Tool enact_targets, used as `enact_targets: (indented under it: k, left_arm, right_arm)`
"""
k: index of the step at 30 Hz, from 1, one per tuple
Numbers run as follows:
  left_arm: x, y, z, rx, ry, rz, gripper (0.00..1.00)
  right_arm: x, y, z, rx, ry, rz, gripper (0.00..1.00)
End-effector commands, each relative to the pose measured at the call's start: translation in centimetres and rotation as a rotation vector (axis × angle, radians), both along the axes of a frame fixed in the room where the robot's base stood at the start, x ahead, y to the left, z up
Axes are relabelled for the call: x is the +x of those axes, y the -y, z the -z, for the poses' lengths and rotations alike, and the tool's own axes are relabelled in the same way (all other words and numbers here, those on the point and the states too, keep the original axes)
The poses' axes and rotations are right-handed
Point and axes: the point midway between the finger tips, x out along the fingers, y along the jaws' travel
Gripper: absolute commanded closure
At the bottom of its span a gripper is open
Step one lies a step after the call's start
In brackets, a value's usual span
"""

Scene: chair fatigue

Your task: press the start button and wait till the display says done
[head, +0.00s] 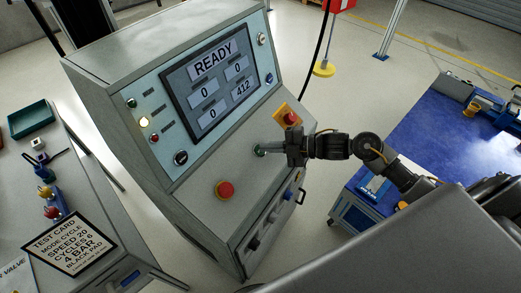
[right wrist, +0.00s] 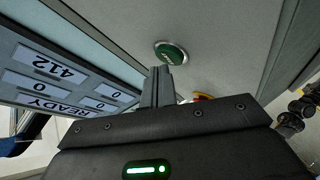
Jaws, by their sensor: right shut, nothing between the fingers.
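The control cabinet (head: 205,185) stands in the middle of the head view. Its display (head: 211,80) reads READY, with 0, 0, 0 and 412 below; the display also shows in the right wrist view (right wrist: 60,80). The green start button (head: 259,150) is on the sloped panel, partly hidden by my right gripper (head: 272,149). In the right wrist view the green button (right wrist: 170,52) lies just beyond the shut fingertips; I cannot tell if they touch it. The right gripper is empty. My left gripper is not in view.
A test card (head: 70,243) lies on the left bench. A blue-topped bench (head: 425,135) stands at right.

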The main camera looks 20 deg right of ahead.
Motion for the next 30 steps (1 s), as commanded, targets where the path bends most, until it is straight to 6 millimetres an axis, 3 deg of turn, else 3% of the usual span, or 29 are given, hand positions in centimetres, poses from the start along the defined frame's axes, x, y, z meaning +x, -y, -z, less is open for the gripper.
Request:
enact_targets:
  k: [30]
  left_arm:
    - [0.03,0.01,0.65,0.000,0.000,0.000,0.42]
  right_arm:
    - [0.39,-0.22,0.73,-0.001,0.000,0.001,1.00]
